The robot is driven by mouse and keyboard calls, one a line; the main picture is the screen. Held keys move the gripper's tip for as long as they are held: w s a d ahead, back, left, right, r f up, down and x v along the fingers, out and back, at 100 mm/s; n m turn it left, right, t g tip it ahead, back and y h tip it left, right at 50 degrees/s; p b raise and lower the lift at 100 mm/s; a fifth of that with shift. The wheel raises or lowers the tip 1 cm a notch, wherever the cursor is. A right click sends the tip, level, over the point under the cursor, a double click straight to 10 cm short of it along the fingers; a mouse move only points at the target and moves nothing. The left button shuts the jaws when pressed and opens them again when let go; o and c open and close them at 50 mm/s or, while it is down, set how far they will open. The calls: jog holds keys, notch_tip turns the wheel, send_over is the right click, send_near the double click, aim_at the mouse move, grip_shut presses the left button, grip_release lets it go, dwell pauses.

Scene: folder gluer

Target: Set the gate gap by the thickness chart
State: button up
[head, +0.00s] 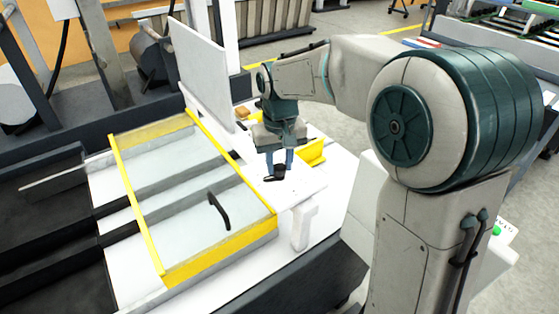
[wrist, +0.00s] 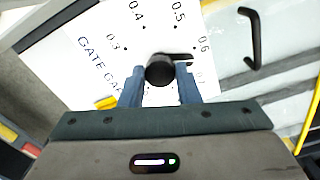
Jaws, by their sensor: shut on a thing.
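A white dial plate (wrist: 88,45) lettered "GATE GA…" fills the upper left of the wrist view. Its scale marks 0.3, 0.4, 0.5 and 0.6 run around a black knob (wrist: 159,71). The knob's pointer (wrist: 180,57) aims right, close to the 0.6 mark. My gripper (wrist: 160,88) is shut on the knob, one blue finger on each side. In the head view my gripper (head: 279,166) points down at the knob (head: 276,174) on the white table. Lower scale numbers are partly hidden by my gripper. I cannot make out a thickness chart.
A yellow-framed clear guard (head: 190,200) with a black handle (head: 219,211) lies left of the knob. A pale upright panel (head: 203,72) stands behind. A yellow part (head: 312,153) and a small orange-brown block (head: 242,113) sit near my gripper.

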aim_at(280, 167)
jog(key=n, duration=0.6)
jog(key=shift+r+p, duration=0.1)
jog(key=shift+p, duration=0.3)
jog(key=n+p, duration=0.1)
jog(key=n, duration=0.5)
jog(key=shift+n, duration=0.3)
jog(key=o, duration=1)
jog(key=shift+c, duration=0.2)
notch_tip(280, 167, up, 14)
jog(key=shift+b, duration=0.4)
